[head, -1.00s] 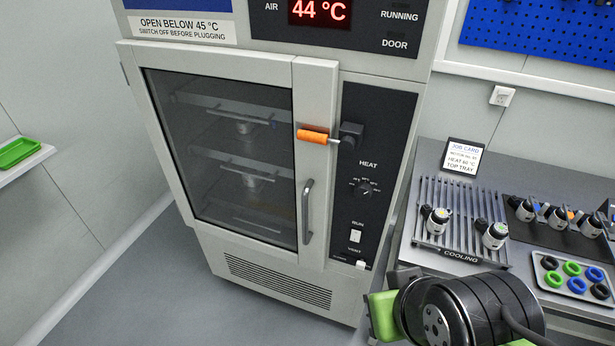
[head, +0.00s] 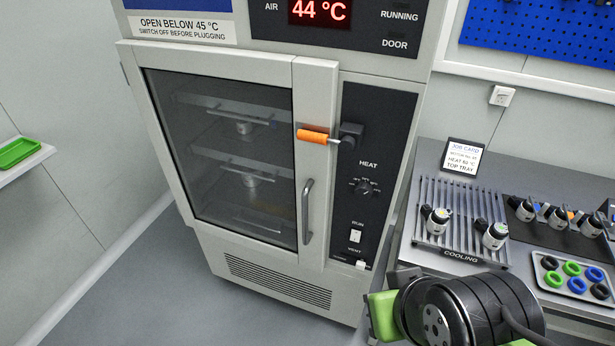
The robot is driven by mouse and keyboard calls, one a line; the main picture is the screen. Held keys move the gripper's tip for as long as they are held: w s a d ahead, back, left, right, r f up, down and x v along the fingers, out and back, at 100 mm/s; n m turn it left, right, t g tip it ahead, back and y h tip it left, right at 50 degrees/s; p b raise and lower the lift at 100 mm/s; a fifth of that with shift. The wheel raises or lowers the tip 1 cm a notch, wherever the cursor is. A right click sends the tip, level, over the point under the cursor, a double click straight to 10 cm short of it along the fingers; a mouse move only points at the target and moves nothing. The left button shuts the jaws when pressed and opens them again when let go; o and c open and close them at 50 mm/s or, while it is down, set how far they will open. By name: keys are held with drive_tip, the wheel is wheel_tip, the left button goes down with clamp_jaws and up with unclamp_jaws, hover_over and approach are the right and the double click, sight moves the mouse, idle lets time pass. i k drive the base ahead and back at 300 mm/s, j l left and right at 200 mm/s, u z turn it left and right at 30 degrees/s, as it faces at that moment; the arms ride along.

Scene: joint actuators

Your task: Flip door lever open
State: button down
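The door lever has an orange grip (head: 312,136) on a short metal rod that runs into a dark latch block (head: 351,135) on the control panel. The lever lies about level, its grip pointing left across the door's right frame. The oven door (head: 225,160) is shut, with a dark window and a grey vertical handle (head: 307,212) below the lever. My arm shows at the bottom right, dark with green parts, below and right of the lever and well apart from it. The fingertips of my gripper cannot be made out.
The oven display (head: 319,12) reads 44 °C. The control panel has a heat knob (head: 363,187) and a run switch (head: 356,236). At right, a bench holds a cooling rack (head: 462,215) with two motors and a tray of coloured rings (head: 573,280). Floor left of the oven is clear.

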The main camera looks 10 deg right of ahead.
sight(347, 145)
drive_tip(key=j+u, duration=0.4)
drive_tip(key=i+j+u, duration=0.1)
drive_tip(key=u, duration=0.3)
drive_tip(key=i+j+u, duration=0.1)
drive_tip(key=j+u, duration=0.3)
drive_tip(key=l, duration=0.1)
